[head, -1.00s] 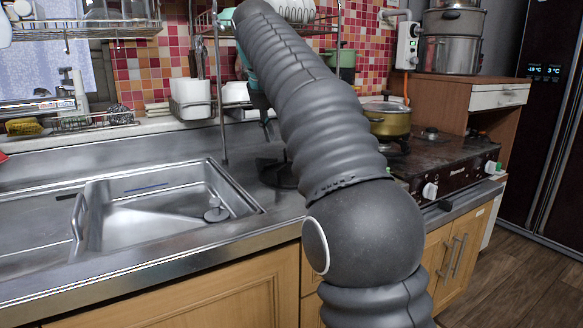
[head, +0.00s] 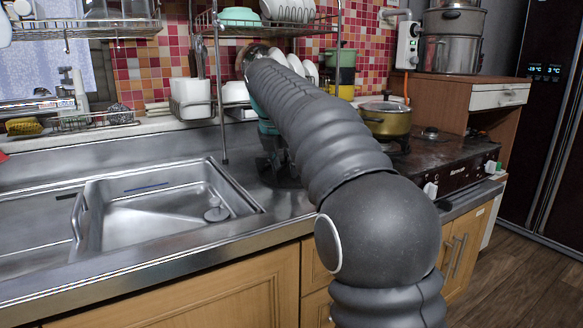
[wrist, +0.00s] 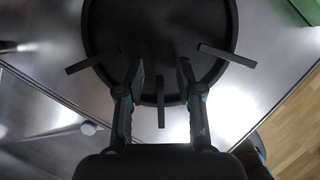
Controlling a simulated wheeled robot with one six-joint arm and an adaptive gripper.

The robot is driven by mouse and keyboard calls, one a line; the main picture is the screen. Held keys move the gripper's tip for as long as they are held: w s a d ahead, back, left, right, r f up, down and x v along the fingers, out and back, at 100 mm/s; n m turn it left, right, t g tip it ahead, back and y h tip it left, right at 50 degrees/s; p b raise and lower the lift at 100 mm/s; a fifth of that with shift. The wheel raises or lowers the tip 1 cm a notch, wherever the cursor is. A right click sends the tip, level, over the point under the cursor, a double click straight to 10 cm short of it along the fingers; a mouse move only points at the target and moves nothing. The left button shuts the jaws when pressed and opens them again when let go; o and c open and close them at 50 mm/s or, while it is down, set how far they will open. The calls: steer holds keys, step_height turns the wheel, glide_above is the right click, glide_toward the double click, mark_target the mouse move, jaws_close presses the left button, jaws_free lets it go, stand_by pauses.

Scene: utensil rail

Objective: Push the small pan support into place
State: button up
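In the wrist view a round black pan support (wrist: 161,30) lies flat on the steel counter. Bars stick out from it at the left, the right and the near side. My gripper (wrist: 161,70) is over its near part, with the two dark fingers apart, one on each side of the near bar. I see a gap between that bar and each finger, and nothing is held. In the head view my gripper (head: 273,170) is low at the counter between sink and stove. There the arm and gripper hide most of the support, and I cannot tell whether they touch.
The steel sink (head: 150,205) is to the left. The stove (head: 450,155) with a yellow pot (head: 387,118) is to the right. A dish rack (head: 270,28) and a white container (head: 190,97) are behind. Bare counter (wrist: 50,110) shows beside the support.

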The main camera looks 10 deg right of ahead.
jaws_close()
steer(key=shift+r, duration=0.2)
steer(key=shift+r, duration=0.2)
step_height(320, 180, up, 3)
steer(key=shift+r, duration=0.1)
steer(key=s+d+r, duration=0.3)
steer(key=d+r, duration=0.4)
steer(key=d, duration=0.4)
steer(key=shift+d, duration=0.15)
stand_by(0.3)
